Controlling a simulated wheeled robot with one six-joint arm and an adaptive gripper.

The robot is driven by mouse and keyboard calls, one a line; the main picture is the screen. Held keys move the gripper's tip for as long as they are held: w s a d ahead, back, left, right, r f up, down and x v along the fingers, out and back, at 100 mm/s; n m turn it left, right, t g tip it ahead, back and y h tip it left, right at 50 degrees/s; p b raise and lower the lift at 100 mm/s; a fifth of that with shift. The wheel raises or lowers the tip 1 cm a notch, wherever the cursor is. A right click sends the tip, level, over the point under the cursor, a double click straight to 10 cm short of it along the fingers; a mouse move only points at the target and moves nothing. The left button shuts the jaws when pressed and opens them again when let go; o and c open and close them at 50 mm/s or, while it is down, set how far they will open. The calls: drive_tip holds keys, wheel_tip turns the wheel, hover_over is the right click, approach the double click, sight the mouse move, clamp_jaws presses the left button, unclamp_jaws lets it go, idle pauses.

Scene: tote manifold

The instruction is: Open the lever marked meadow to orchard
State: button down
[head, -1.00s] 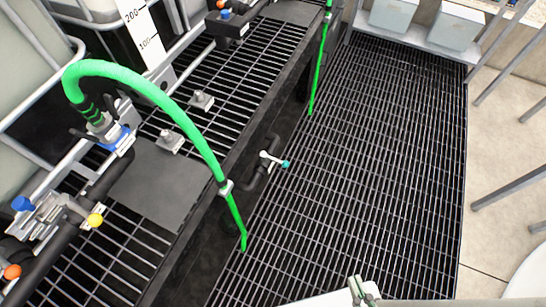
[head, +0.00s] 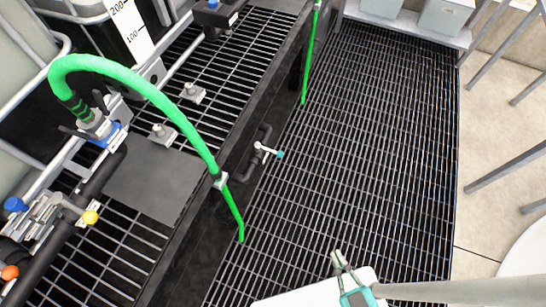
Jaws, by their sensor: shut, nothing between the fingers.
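Several levers with coloured knobs sit on the pipework at the left: a blue knob (head: 15,204), a yellow knob (head: 90,217) and an orange knob (head: 9,272). A white lever with a teal tip (head: 279,153) stands on a dark pipe low at the centre. Another blue knob (head: 212,4) shows at the top. I cannot read any meadow or orchard marking. My gripper (head: 338,256) is at the bottom centre, shut and empty, over the floor grating and well apart from all the levers.
A green hose (head: 150,88) arches from a pipe fitting over the grated rack, and a second green hose (head: 311,60) hangs farther back. Tanks stand at the left. The floor grating (head: 370,150) is clear. Pale bins (head: 445,17) sit on a shelf at the top right.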

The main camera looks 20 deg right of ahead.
drive_tip(key=w+a+f+n+y, duration=0.1)
drive_tip(key=w+a+f+n, duration=0.1)
drive_tip(key=w+f+n, duration=0.75)
drive_tip(key=n+t+y, duration=0.1)
drive_tip(key=n, duration=0.4)
approach(268, 150)
drive_tip(key=shift+w+a+f, duration=0.1)
drive_tip(key=shift+w+f, duration=0.15)
drive_tip(key=shift+w, duration=0.6)
drive_tip(key=shift+w+f, duration=0.25)
drive_tip(key=shift+w, duration=0.6)
drive_tip(key=shift+w+f, duration=0.2)
drive_tip(key=shift+w, duration=0.65)
